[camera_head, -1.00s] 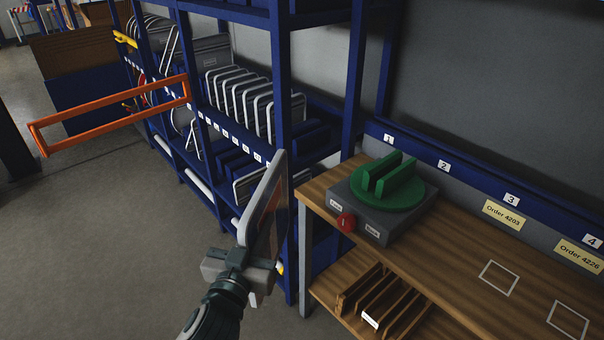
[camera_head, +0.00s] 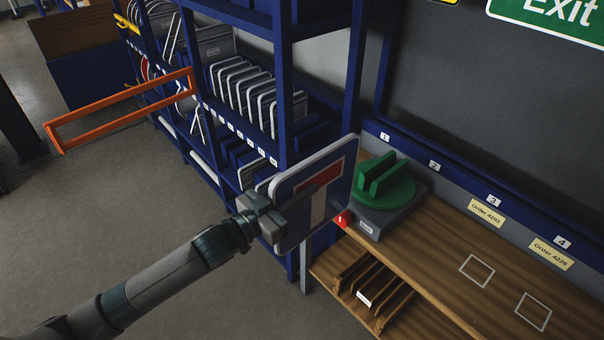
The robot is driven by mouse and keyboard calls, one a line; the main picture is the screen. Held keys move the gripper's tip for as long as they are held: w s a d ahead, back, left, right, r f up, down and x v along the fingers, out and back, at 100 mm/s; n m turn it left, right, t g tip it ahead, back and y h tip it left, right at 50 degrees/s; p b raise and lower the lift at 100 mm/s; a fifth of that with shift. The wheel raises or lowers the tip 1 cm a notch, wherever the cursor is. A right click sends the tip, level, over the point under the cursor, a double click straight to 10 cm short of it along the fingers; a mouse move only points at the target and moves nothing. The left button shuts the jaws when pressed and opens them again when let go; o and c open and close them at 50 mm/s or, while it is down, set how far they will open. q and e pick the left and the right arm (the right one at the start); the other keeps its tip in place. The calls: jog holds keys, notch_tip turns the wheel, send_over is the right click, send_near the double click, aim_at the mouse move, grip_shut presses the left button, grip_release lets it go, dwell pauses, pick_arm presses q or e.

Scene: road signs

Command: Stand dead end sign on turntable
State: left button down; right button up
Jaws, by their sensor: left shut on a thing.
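The dead end sign (camera_head: 337,187) is a blue square plate with rounded corners, a white stem and a red bar. My left gripper (camera_head: 300,208) is shut on its left part and holds it upright in the air, in front of the bench's left end. The turntable (camera_head: 386,190) is a green disc with two upright green plates and a slot between them, on a grey base. Its slot is empty. The sign stands left of the turntable in the picture and hides part of the grey base. My right gripper is not in view.
A red button (camera_head: 343,219) sits on the base's front. The wooden bench (camera_head: 440,250) has free room right of the turntable, with white outlined squares. A slotted wooden rack (camera_head: 376,290) is below. A blue shelf (camera_head: 286,75) with several signs stands behind the sign.

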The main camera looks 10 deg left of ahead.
aim_at(318, 177)
pick_arm(q)
jog(key=shift+w+a+r, duration=0.1)
jog(key=shift+w+r, duration=0.05)
jog(key=shift+r, duration=0.2)
jog(key=shift+w, duration=0.15)
jog(key=shift+b+x, duration=0.65)
jog(key=shift+x, duration=1.7)
